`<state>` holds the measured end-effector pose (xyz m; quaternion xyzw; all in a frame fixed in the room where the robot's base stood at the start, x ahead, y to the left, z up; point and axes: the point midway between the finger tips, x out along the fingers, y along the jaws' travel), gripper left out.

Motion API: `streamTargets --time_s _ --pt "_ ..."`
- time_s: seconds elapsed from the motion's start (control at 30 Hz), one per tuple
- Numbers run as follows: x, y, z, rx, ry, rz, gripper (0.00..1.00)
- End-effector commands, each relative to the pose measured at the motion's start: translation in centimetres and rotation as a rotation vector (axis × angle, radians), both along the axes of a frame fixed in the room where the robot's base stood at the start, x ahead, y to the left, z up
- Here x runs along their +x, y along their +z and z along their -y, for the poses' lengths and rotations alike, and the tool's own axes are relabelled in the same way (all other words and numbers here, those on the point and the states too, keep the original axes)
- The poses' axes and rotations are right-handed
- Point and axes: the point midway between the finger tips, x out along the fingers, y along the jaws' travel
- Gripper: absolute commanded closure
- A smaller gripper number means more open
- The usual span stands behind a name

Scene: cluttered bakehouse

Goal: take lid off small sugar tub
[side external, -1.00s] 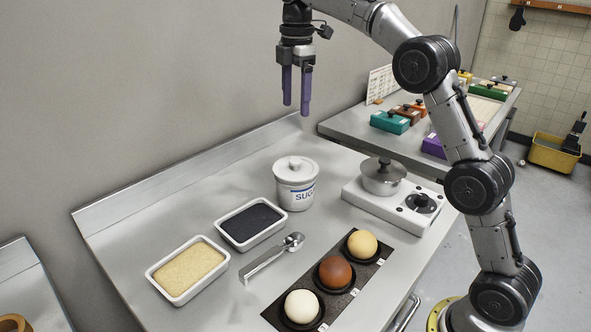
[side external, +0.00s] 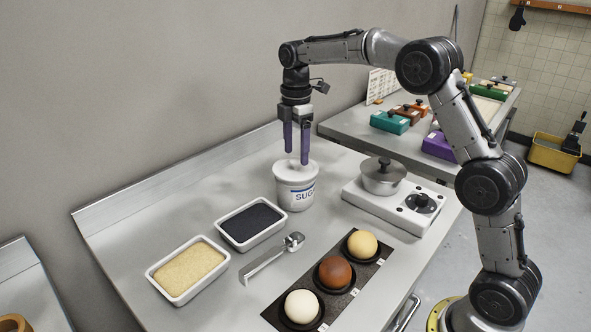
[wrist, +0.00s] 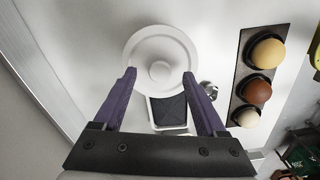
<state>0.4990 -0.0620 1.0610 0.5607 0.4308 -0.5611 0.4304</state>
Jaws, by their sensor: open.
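The small white sugar tub (side external: 295,193), marked with blue letters that begin "SUG", stands upright on the steel table. Its round white lid (side external: 312,173) is on it. In the wrist view the lid (wrist: 143,49) is seen from above with its round knob (wrist: 160,71) at the centre. My gripper (side external: 297,158) is open and empty, pointing down with its purple fingertips just above the lid. In the wrist view the fingertips (wrist: 160,73) lie on either side of the knob. The fingers partly hide the lid in the side view, and I cannot tell whether they touch it.
A tray of dark grains (side external: 250,222) and a tray of pale grains (side external: 188,268) stand left of the tub. A metal scoop (side external: 265,261) lies in front. A small pot (side external: 382,182) on a white burner (side external: 402,211) stands right. A dark holder carries three balls (side external: 334,272).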

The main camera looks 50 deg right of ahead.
Motion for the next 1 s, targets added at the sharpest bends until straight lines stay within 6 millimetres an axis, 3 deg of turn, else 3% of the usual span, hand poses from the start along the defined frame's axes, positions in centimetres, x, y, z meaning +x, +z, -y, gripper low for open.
streamTargets --time_s 0.2,0.43,0.83,1.0 --pt "0.0 -2.1 0.0 0.0 0.0 0.0 0.26" --pt "0.0 -2.3 0.0 0.0 0.0 0.001 0.26" --pt "0.0 -2.2 0.0 0.0 0.0 0.001 0.96" --pt "0.0 -2.2 0.0 0.0 0.0 0.001 1.0"
